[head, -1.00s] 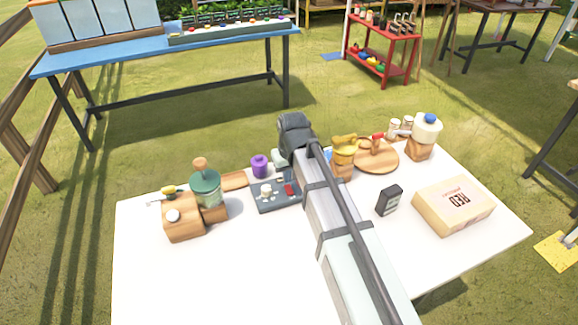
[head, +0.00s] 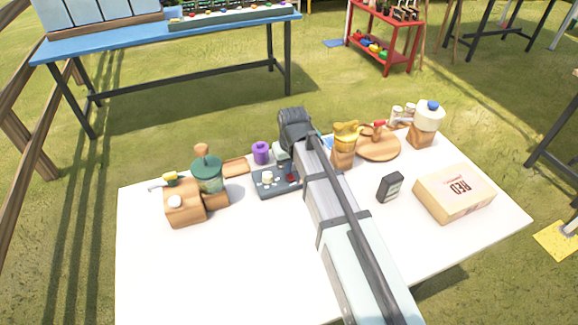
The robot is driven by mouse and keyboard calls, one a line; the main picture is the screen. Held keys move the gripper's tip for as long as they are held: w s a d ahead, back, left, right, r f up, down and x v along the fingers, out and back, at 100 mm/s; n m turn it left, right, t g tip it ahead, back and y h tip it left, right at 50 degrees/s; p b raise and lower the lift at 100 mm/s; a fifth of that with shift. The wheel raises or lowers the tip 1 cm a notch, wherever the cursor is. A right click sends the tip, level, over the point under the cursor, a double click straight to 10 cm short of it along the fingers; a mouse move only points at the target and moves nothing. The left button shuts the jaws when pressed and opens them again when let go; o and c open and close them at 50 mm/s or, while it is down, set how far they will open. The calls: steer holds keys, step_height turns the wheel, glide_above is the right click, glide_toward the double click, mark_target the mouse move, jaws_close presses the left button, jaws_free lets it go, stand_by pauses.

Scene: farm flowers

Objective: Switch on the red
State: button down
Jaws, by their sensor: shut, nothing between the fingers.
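A flat grey panel (head: 263,189) lies on the white table. It carries a small white knob (head: 267,178) and a dark red part (head: 291,177) at its right, close beside my arm. The red part's exact shape is too small to tell. My gripper (head: 281,151) is at the panel's far edge, below my dark wrist. Only a pale piece of it shows. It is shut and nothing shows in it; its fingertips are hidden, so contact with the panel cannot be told.
A wooden box (head: 184,203) and green-topped jar (head: 208,174) stand left. A purple cup (head: 261,152) is behind the panel. Right are a yellow-topped grinder (head: 345,145), round board (head: 380,146), dark block (head: 390,187) and carton marked RED (head: 453,192). The white table's (head: 220,270) front left is clear.

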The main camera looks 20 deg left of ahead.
steer(key=shift+s+d+f, duration=0.15)
steer(key=shift+s+d, duration=0.05)
steer(key=shift+s+d, duration=0.45)
steer(key=shift+r, duration=0.25)
step_height(320, 180, up, 14)
steer(key=s+d, duration=0.1)
steer(key=shift+s+d+f, duration=0.15)
steer(key=shift+s+d, duration=0.1)
stand_by(0.6)
steer(key=shift+w, duration=0.1)
